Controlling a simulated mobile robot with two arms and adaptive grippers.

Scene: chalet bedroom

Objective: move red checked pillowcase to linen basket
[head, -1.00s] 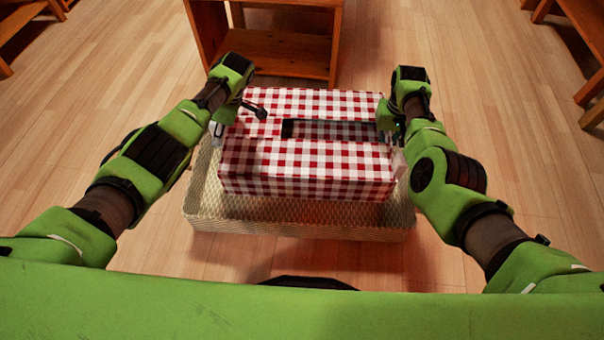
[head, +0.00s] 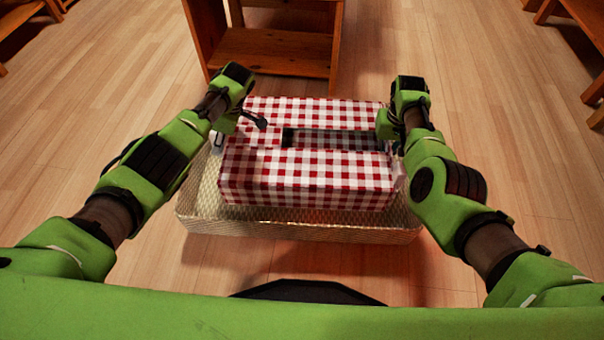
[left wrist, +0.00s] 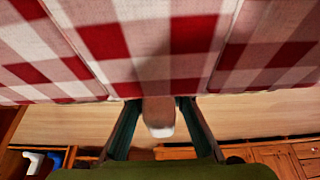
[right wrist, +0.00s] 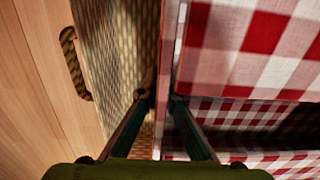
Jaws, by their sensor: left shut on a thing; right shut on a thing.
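The red checked pillowcase (head: 305,172) is a boxy red-and-white bundle with a dark recess in its top. It is over the linen basket (head: 300,228), a shallow woven tray on the floor; whether it touches the bottom I cannot tell. My left gripper (head: 222,140) is shut on its left end. In the left wrist view, a pale tab at the pillowcase's edge (left wrist: 150,45) shows between the fingers (left wrist: 158,105). My right gripper (head: 394,148) is shut on its right end. The right wrist view shows its fingers (right wrist: 162,102) between the cloth (right wrist: 245,55) and the basket wall (right wrist: 118,45).
A wooden shelf unit (head: 275,50) stands just behind the basket. Wooden furniture (head: 575,25) is at the upper right and more at the upper left. The wooden floor (head: 510,140) is clear on both sides. A dark basket handle (right wrist: 75,62) shows in the right wrist view.

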